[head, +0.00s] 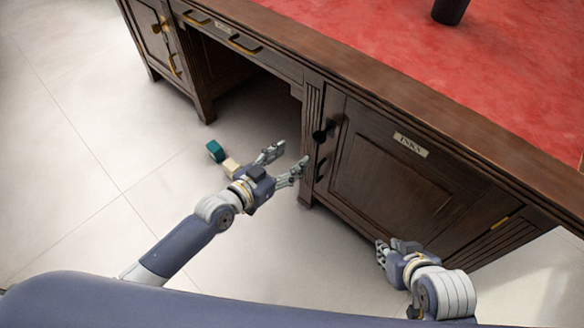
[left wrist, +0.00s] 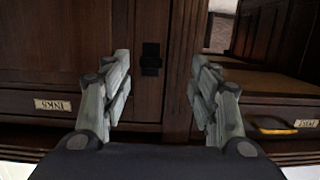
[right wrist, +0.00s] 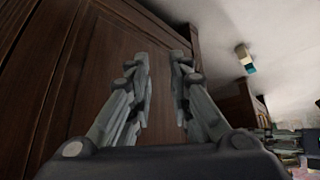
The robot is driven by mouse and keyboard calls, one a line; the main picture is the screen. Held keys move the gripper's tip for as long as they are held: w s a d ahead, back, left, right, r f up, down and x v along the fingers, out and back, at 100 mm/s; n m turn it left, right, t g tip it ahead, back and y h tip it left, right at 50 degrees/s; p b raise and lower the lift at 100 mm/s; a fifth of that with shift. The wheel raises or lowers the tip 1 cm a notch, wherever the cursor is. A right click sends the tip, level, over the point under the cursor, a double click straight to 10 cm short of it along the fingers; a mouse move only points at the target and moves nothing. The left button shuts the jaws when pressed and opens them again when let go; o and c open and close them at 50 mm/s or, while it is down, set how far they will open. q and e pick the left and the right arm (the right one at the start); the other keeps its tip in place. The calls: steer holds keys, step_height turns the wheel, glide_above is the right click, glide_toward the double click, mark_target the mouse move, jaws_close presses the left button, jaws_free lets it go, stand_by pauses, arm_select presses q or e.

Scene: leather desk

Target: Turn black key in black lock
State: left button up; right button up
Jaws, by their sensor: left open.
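The black key (head: 322,134) sits in the black lock on the left edge of the door labelled INKS. Lock and key are hard to tell apart at this size. In the left wrist view, which is upside down, a dark key shape (left wrist: 151,62) stands between the two fingers, farther off than their tips. My left gripper (head: 288,160) is open and empty, in front of and left of the key, not touching it. My right gripper (head: 382,254) is low in front of the door; its fingers (right wrist: 162,62) are apart with nothing between them.
The INKS label (head: 411,145) is on the door. The red desk top (head: 480,60) overhangs above and holds a dark cup (head: 450,10). A far cabinet has a brass key (head: 158,27). Teal (head: 215,150) and cream (head: 230,167) blocks lie on the floor behind my left gripper.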

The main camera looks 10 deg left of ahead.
mark_target(315, 140)
arm_select(q)
steer(key=shift+h, duration=0.4)
steer(key=w+d+b, duration=0.1)
steer(key=w+d, duration=0.1)
steer(key=w+d+r, duration=0.1)
steer(key=w+d, duration=0.1)
steer(key=shift+w+d+b, duration=0.1)
steer(key=shift+d+b, duration=0.1)
steer(key=shift+b, duration=0.15)
steer(key=b+x, duration=0.1)
steer(key=x, duration=0.3)
steer(key=shift+w+d+f, duration=0.15)
steer(key=shift+w, duration=0.15)
steer(key=shift+w+d, duration=0.2)
steer(key=shift+w, duration=0.05)
arm_select(e)
steer(key=w+a+r+t+y, duration=0.2)
steer(key=w+a+r+t, duration=0.1)
steer(key=w+r+t, duration=0.4)
steer(key=shift+w+a+r, duration=0.4)
steer(key=shift+w+r, duration=0.75)
steer(key=shift+r, duration=0.85)
arm_select(q)
steer(key=c, duration=1.2)
steer(key=shift+o, duration=0.8)
steer(key=shift+m, duration=0.3)
steer(key=shift+c, duration=0.3)
arm_select(e)
steer(key=shift+f, duration=0.15)
